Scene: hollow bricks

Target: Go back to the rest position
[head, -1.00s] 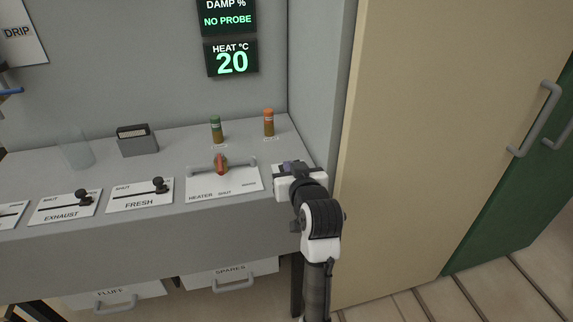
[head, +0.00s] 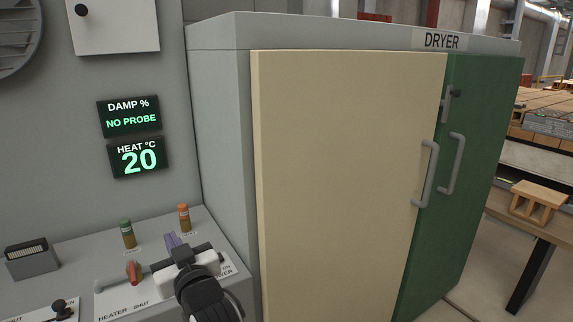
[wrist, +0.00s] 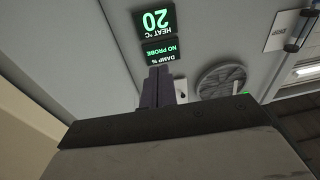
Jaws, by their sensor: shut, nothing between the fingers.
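My gripper (head: 172,240) is at the bottom of the head view, above the right end of the heater panel (head: 125,302). Its purple fingers are together with nothing between them. The wrist view shows the shut fingers (wrist: 157,86) pointing toward the grey wall with the displays. The red heater lever (head: 133,270) stands to the left of my gripper, apart from it. My arm and gripper hide part of the panel.
The dryer's cream door (head: 345,180) and green door (head: 455,190) stand to the right. A green-capped vial (head: 128,234) and an orange-capped vial (head: 184,218) stand behind the panel. A hollow brick (head: 537,202) lies on a table at far right.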

